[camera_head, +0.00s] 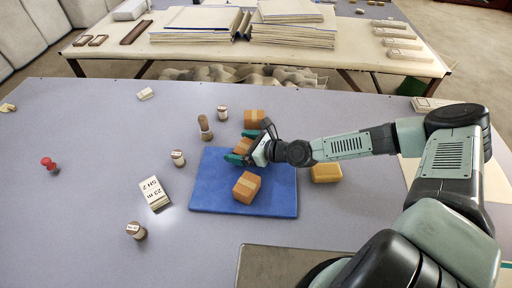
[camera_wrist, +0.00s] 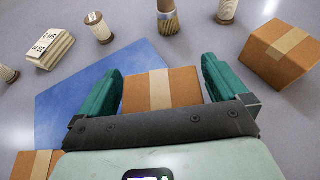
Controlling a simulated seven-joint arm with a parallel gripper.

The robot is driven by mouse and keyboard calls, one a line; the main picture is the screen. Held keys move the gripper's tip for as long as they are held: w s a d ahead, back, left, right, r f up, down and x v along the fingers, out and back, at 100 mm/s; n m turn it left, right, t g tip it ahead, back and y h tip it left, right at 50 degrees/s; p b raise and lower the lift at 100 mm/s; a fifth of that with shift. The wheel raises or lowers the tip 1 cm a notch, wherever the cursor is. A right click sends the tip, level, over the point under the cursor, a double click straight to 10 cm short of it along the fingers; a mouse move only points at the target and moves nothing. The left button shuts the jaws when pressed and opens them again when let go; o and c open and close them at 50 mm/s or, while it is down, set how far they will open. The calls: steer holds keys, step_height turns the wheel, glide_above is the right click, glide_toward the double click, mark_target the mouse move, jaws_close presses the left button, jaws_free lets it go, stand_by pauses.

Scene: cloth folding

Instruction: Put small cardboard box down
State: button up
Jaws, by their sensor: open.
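A small cardboard box with a pale tape strip sits between the teal fingers of my gripper (camera_wrist: 160,95), at the back edge of the blue cloth. This box (camera_wrist: 160,85) shows in the wrist view, and the head view shows part of it (camera_head: 243,146). My gripper (camera_head: 246,155) is open, with a finger on each side of the box; a narrow gap shows by the fingers. The blue cloth (camera_head: 210,190) lies flat on the table. A second cardboard box (camera_head: 246,187) rests on the cloth nearer the front. A third box (camera_head: 254,118) stands on the table behind the cloth.
A brush (camera_head: 205,128) stands just left of the boxes. Spools (camera_head: 178,158) and a labelled card stack (camera_head: 153,193) lie left of the cloth. The table's left side is mostly clear around a red pin (camera_head: 49,164).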

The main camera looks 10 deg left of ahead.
steer(key=v, duration=1.1)
steer(key=shift+s+d+r, duration=0.1)
steer(key=shift+s+d, duration=0.05)
steer(key=shift+d, duration=0.15)
